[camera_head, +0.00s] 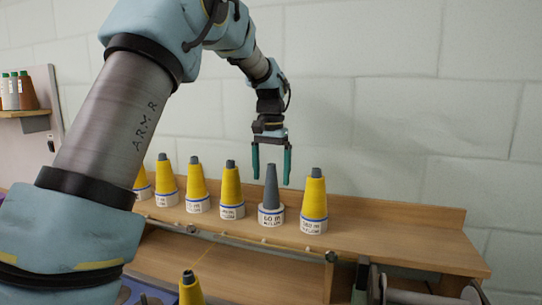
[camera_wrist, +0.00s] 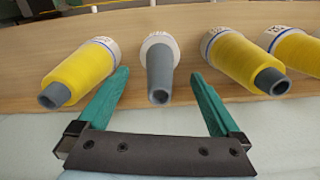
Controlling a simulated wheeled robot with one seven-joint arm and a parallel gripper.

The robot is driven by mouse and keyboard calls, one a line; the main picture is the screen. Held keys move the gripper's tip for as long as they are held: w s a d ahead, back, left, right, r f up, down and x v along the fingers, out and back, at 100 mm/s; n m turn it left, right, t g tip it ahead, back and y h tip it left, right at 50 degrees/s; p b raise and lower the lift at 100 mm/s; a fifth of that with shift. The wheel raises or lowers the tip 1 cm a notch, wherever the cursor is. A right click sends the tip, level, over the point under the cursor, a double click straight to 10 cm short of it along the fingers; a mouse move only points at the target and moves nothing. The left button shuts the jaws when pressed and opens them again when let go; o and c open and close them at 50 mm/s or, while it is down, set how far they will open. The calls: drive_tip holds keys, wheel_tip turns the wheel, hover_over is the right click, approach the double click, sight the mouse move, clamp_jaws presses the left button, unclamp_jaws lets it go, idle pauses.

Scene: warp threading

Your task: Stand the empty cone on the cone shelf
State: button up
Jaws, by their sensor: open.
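The empty cone (camera_head: 271,190) is bare grey and stands upright on a white base on the cone shelf (camera_head: 400,238). It stands in the row between two yellow-wound cones. My gripper (camera_head: 272,180) is open above it, with its two green fingers to either side of the cone's upper end in the head view. In the wrist view, the empty cone (camera_wrist: 160,72) lies ahead of the gap between the open fingers (camera_wrist: 160,88). I cannot tell whether either finger touches it; nothing is gripped.
A yellow cone (camera_head: 314,202) stands close on the right and another (camera_head: 231,187) close on the left. More yellow cones stand farther left. The shelf's right end is bare. A grey block wall rises behind.

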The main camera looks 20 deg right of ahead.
wheel_tip(320, 180, up, 11)
drive_tip(key=shift+r+b, duration=0.1)
drive_tip(key=shift+b, duration=0.55)
drive_tip(key=a+f+n, duration=0.2)
drive_tip(key=a+f, duration=0.4)
drive_tip(key=a, duration=0.3)
drive_tip(key=a+f+n, duration=0.3)
drive_tip(key=a+f, duration=0.4)
drive_tip(key=a, duration=0.3)
drive_tip(key=s+a+f+n+t, duration=0.1)
drive_tip(key=s+a+f+n, duration=0.2)
drive_tip(key=s+a+f, duration=0.8)
drive_tip(key=s+a, duration=0.3)
drive_tip(key=a, duration=0.1)
drive_tip(key=shift+f+n+t, duration=0.15)
drive_tip(key=shift+n+t, duration=0.15)
drive_tip(key=shift+n, duration=0.1)
